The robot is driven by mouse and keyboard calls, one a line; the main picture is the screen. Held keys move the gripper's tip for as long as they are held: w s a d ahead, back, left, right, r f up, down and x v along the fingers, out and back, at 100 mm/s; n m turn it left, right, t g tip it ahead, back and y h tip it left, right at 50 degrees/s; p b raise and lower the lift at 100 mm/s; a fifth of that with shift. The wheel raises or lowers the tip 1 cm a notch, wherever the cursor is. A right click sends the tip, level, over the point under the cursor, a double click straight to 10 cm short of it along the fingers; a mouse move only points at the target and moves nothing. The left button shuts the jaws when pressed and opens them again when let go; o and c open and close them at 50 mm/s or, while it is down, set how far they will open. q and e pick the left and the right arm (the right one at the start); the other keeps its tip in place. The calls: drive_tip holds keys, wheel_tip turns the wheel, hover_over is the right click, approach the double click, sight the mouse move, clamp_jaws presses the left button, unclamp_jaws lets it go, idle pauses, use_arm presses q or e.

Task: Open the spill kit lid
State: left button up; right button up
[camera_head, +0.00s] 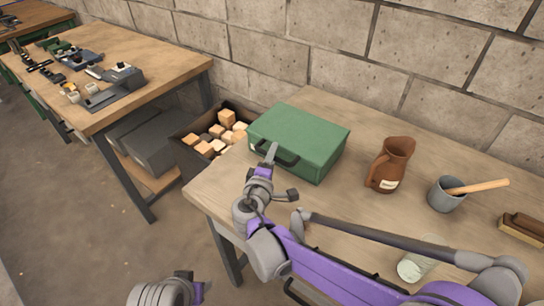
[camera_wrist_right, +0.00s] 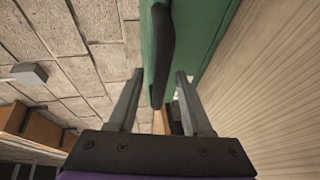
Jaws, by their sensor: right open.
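The spill kit is a closed green case (camera_head: 305,140) lying flat on the wooden table. Its black handle (camera_head: 285,158) is on the front side. My right gripper (camera_head: 271,154) is at the handle's left part, in front of the case. In the right wrist view the handle (camera_wrist_right: 162,50) runs down toward the open gap of the right gripper (camera_wrist_right: 158,90), its lower end between the two fingers. The green case (camera_wrist_right: 205,35) rises behind it. Whether a finger touches the handle I cannot tell.
A crate of wooden blocks (camera_head: 180,143) is left of the case. A block wall stands behind.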

clamp_jaws()
idle(1.4)
